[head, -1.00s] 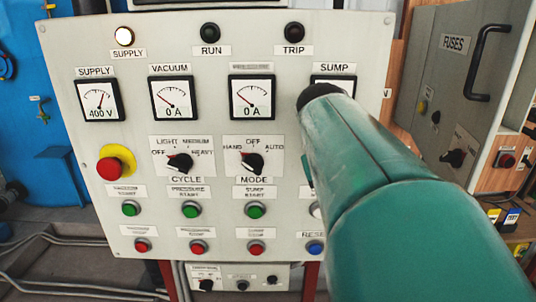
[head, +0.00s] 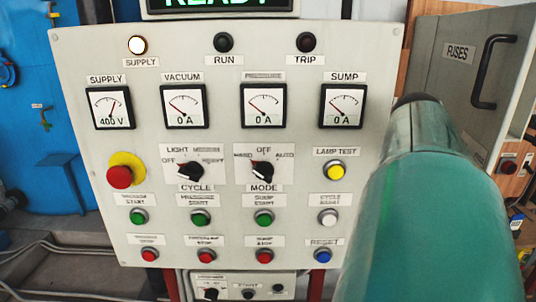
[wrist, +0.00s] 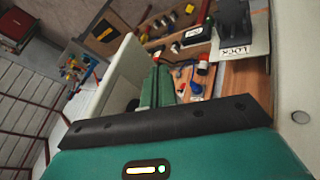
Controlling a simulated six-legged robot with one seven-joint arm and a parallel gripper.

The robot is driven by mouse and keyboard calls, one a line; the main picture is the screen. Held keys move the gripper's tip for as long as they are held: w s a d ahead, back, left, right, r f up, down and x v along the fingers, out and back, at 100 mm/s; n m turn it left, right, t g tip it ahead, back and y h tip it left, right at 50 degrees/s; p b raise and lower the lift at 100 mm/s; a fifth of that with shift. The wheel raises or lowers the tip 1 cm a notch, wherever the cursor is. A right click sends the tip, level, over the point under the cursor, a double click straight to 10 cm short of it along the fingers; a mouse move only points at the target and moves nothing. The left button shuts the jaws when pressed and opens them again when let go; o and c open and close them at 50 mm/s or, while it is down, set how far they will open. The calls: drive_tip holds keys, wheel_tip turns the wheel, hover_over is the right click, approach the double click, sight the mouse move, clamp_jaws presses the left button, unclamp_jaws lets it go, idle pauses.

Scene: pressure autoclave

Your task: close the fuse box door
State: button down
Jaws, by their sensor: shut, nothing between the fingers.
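The fuse box door (head: 462,75) is a grey panel labelled FUSES with a black bar handle (head: 492,70), at the right of the head view. Its face is seen at a slant, and my arm hides its lower left part. In the wrist view my gripper (wrist: 157,82) shows as two green fingers close together, shut and empty. A pale flat panel (wrist: 118,78) stands just left of the fingers. I cannot tell whether it is the door or whether the fingers touch it. My gripper is hidden in the head view.
A control panel (head: 225,130) with gauges, knobs and buttons fills the middle of the head view. The wrist view shows a wooden board (wrist: 150,20) with tools and a plate marked LOCK (wrist: 232,50) at the upper right.

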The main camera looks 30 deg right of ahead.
drive_tip(key=shift+s+d+f, duration=0.2)
drive_tip(key=shift+s+d, duration=0.25)
drive_tip(key=shift+d, duration=0.2)
drive_tip(key=shift+s+d+f, duration=0.25)
drive_tip(key=shift+s+d, duration=0.25)
drive_tip(key=shift+d, duration=0.15)
drive_tip(key=shift+s+d+f, duration=0.2)
drive_tip(key=shift+s+d, duration=0.25)
drive_tip(key=shift+d, duration=0.2)
